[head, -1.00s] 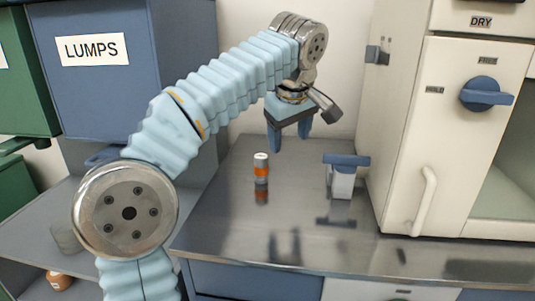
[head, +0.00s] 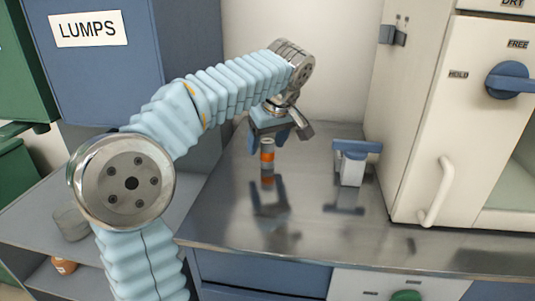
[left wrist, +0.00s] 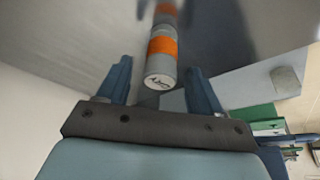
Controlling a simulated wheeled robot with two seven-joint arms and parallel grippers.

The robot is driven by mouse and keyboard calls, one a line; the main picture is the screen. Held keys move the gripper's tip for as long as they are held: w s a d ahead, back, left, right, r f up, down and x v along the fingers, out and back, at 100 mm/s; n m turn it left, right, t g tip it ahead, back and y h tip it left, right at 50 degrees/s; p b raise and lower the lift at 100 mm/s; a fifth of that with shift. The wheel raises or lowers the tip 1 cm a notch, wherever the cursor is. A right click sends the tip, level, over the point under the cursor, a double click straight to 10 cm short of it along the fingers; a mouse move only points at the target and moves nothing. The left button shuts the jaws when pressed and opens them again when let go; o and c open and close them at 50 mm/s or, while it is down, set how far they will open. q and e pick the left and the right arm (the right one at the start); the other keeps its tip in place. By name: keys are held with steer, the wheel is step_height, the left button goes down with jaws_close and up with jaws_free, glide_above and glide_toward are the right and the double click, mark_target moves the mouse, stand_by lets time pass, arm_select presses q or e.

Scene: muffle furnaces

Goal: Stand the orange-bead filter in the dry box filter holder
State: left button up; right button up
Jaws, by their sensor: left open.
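The orange-bead filter (head: 267,156) is a small grey cylinder with an orange band, upright on the steel counter. My left gripper (head: 268,142) is open and pointing down over it. In the left wrist view, the filter (left wrist: 163,50) stands between the two fingers, its marked pale end towards me; I see a gap on both sides. The cream cabinet labelled DRY (head: 420,130) stands at the right. A small stand with a blue top (head: 355,160) is on the counter beside it; I cannot tell whether this is the filter holder. My right gripper is out of view.
A small grey bracket (head: 392,34) is on the cabinet's left side. A blue bin labelled LUMPS (head: 100,75) stands at the left. A grey cylinder (head: 71,224) is on the shelf below it. The counter's front (head: 290,235) is clear.

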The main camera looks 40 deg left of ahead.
arm_select(q)
steer(key=shift+x, duration=1)
steer(key=shift+c, duration=0.3)
steer(key=c, duration=1.1)
steer(key=shift+r, duration=0.1)
